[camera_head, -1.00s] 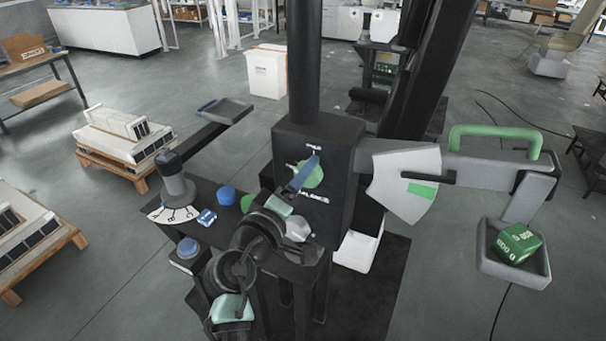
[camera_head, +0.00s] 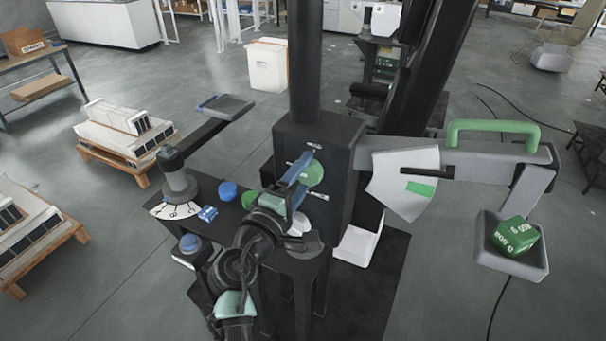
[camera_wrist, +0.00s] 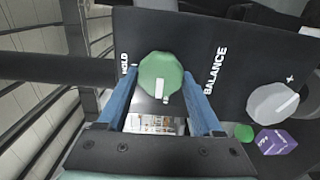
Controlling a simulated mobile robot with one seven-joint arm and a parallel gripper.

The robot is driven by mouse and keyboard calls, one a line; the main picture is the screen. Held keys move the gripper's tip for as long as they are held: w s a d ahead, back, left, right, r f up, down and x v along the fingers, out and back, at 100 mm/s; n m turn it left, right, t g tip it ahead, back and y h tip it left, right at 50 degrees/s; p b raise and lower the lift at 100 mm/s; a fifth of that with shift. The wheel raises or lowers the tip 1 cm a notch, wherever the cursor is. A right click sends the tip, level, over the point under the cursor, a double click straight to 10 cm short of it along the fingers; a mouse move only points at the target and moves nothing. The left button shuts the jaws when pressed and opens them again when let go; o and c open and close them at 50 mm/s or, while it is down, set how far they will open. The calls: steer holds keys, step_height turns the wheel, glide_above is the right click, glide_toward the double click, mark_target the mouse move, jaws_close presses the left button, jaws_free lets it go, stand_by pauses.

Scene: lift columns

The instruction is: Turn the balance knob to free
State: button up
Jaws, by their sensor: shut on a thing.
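The balance knob (camera_wrist: 160,72) is a green, many-sided knob on the dark column housing, with a white mark on its face. In the wrist view the mark points down, away from the words HOLD on the left and BALANCE on the right. Any other position label is hidden or unreadable. In the head view the green knob (camera_head: 314,174) shows partly behind my fingers. My gripper (camera_wrist: 160,78) has its two blue fingers on either side of the knob, shut on it. My gripper (camera_head: 303,170) reaches the housing face from the lower left.
A green cube (camera_head: 515,236) lies in the hanging tray (camera_head: 511,262) at right.

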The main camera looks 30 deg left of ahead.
steer(key=o, duration=1.3)
steer(key=shift+o, duration=0.2)
steer(key=shift+s, duration=0.1)
steer(key=s+b, duration=0.3)
steer(key=s, duration=0.9)
steer(key=shift+s+d+b, duration=0.2)
steer(key=shift+s+b, duration=0.1)
steer(key=shift+s, duration=0.1)
